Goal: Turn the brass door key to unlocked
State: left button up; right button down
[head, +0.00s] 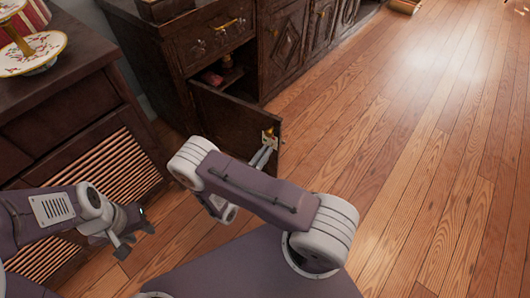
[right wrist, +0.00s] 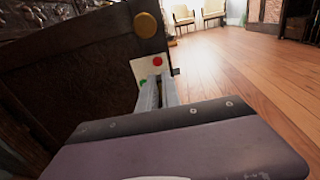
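A small dark wooden cabinet door (head: 225,118) stands open. Near its free edge is a pale lock plate (head: 270,138), which in the right wrist view (right wrist: 147,68) carries a red dot and a green dot. My right gripper (head: 263,157) has its fingertips at this plate, the two fingers close together with a narrow gap. It covers the middle of the plate in the right wrist view (right wrist: 158,90). I cannot make out the brass key, and cannot tell whether it is between the fingertips. My left gripper (head: 134,240) is open and empty, low at left.
A round brass knob (right wrist: 146,25) sits on the door above the plate. Dark carved cabinets (head: 213,36) line the back. A dark sideboard (head: 75,95) at left bears a decorated cake stand (head: 32,52). The wooden floor (head: 400,120) is clear at right.

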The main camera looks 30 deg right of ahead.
jog(key=n+p, duration=0.1)
jog(key=n, duration=0.1)
jog(key=n+p, duration=0.1)
jog(key=n, duration=0.2)
jog(key=n+p, duration=0.2)
jog(key=n, duration=0.1)
jog(key=shift+w+a+f, duration=0.1)
jog(key=shift+w+a, duration=0.15)
jog(key=shift+w, duration=0.15)
jog(key=n, duration=0.4)
jog(key=shift+w+a+f, duration=0.1)
jog(key=shift+w+f, duration=0.05)
jog(key=shift+f, duration=0.15)
jog(key=n, duration=0.5)
jog(key=shift+w+f+n, duration=0.1)
jog(key=shift+f+n, duration=0.25)
jog(key=shift+n, duration=0.05)
jog(key=c, duration=1.5)
grip_release()
jog(key=shift+c, duration=0.2)
